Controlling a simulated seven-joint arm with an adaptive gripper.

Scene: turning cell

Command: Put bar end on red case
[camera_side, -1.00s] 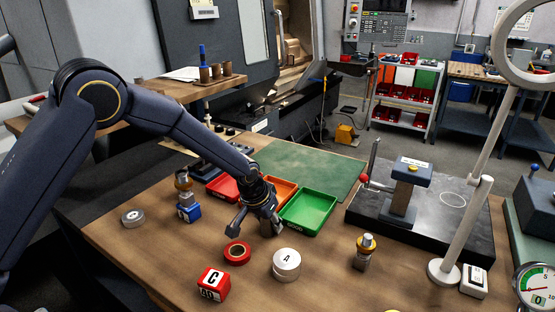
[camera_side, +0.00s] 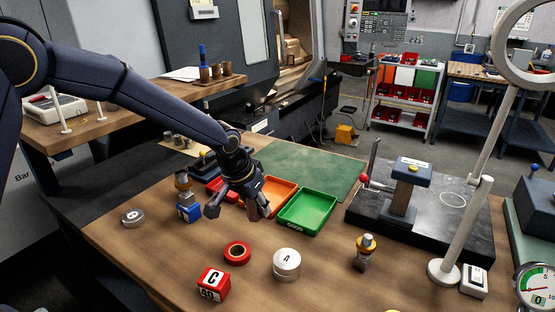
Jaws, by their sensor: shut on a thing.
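My gripper (camera_side: 240,208) is above the table in front of the orange tray. It is shut on a small dull brownish piece (camera_side: 253,210), which appears to be the bar end; the fingers hide part of it. The red case (camera_side: 212,285), a small red block with white labels marked C, sits on the wood table at the front. It is below and to the left of my gripper, clear of it.
A red tape ring (camera_side: 237,253) and a white round tin marked A (camera_side: 287,264) stand near the case. Red (camera_side: 217,187), orange (camera_side: 279,189) and green (camera_side: 306,211) trays lie behind. A blue-based part (camera_side: 188,211) stands left; a yellow-topped part (camera_side: 365,252) stands right.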

